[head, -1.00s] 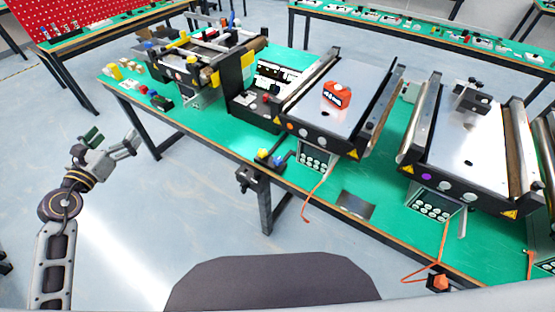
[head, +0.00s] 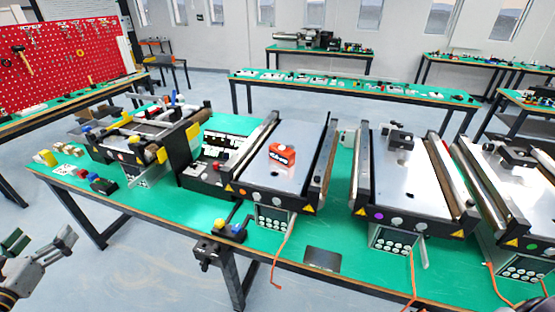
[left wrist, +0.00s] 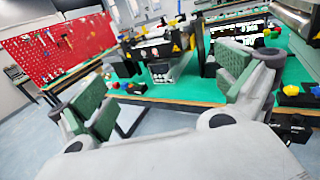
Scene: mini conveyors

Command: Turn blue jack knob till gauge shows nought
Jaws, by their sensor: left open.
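A blue knob (head: 237,228) sits beside a yellow knob (head: 219,224) on a black fixture (head: 208,250) at the near edge of the green bench. The blue knob (left wrist: 314,91) also shows at the right edge of the left wrist view. Another blue knob (head: 85,130) is on the left conveyor; I cannot tell which knob is the jack's. A black-and-white display panel (left wrist: 248,36) shows in the left wrist view, its reading too small to tell. My left gripper (head: 42,242) is open and empty, left of the black fixture and off the bench; its spread fingers (left wrist: 165,92) frame the left wrist view.
An orange object (head: 281,154) lies on the middle conveyor. More conveyors (head: 405,185) stand to the right on the green bench (head: 160,215). An orange cable (head: 283,250) hangs over the front edge. A red pegboard (head: 70,65) stands at the back left. The floor before the bench is clear.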

